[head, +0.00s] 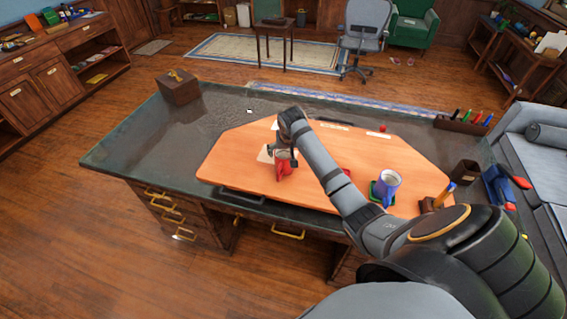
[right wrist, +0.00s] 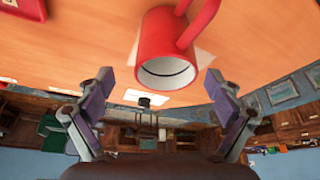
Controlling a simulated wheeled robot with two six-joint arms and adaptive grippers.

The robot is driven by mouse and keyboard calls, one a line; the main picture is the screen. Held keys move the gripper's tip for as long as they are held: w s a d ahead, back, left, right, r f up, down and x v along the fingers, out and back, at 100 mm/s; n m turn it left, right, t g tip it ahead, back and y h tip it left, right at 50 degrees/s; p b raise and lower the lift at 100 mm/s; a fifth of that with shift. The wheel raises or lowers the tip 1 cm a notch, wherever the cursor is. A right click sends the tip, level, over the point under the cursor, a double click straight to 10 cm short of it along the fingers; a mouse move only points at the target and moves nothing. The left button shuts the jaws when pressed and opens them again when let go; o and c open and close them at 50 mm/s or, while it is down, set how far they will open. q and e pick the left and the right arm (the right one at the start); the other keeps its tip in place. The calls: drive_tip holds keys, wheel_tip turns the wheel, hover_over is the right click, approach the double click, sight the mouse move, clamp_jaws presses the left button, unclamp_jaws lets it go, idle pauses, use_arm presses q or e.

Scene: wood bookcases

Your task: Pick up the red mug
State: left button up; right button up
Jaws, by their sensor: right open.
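The red mug (head: 284,166) stands upright on the orange-topped board (head: 235,165) on the desk. My right gripper (head: 277,148) is at the mug, partly covering it from the head camera. In the right wrist view the red mug (right wrist: 165,30) shows large at the top centre, its open rim toward the camera and its handle at upper right. The two fingers of my right gripper (right wrist: 159,78) are spread wide, one at each side of the picture. The mug lies ahead, between their lines, and no finger visibly touches it. My left gripper is not in view.
A blue mug (head: 389,180) stands on a green coaster to the right, beyond my forearm. A pen holder (head: 437,202) and a dark box (head: 466,172) are near the right end. A wooden box (head: 179,87) sits at the desk's far left. The desk's left part is largely clear.

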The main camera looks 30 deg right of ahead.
sight(284, 157)
drive_tip(key=shift+w+f, duration=0.3)
drive_tip(key=shift+f, duration=0.35)
drive_tip(key=x, duration=0.2)
drive_tip(key=p+x, duration=0.1)
drive_tip(key=shift+w+a+f, duration=0.15)
drive_tip(key=shift+w+f, duration=0.05)
drive_tip(key=shift+f, duration=0.15)
drive_tip(key=shift+w+f, duration=0.2)
drive_tip(key=shift+f, duration=0.3)
drive_tip(key=shift+r, duration=0.1)
drive_tip(key=c, duration=1.5)
